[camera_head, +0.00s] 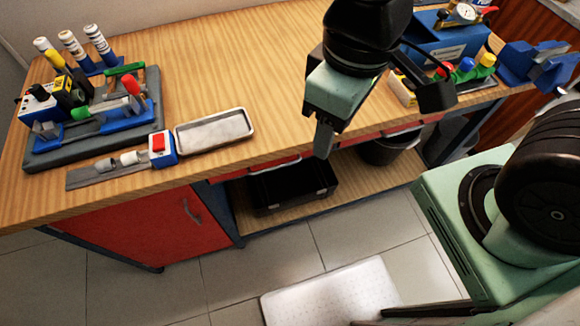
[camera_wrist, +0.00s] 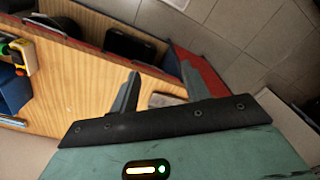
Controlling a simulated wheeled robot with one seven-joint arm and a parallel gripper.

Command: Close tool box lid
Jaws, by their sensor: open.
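A black box (camera_head: 291,190), the likeliest tool box, sits on the wooden lower shelf under the bench in the head view. Its upper part is shaded by the bench, and I cannot tell clearly how its lid stands. It appears as a dark shape (camera_wrist: 130,42) near the top of the wrist view. My gripper (camera_head: 325,140) is above the bench's front edge, higher than the black box and apart from it. In the wrist view my gripper (camera_wrist: 160,84) has its two fingers spread, with nothing held between them.
A metal tray (camera_head: 215,130) and a grey tool holder (camera_head: 150,95) are on the left of the bench (camera_head: 230,65). A blue case (camera_head: 445,42) and a blue vise (camera_head: 535,62) are at right. A dark bucket (camera_head: 385,150) stands beside the black box. A red cabinet (camera_head: 150,225) is left of the shelf.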

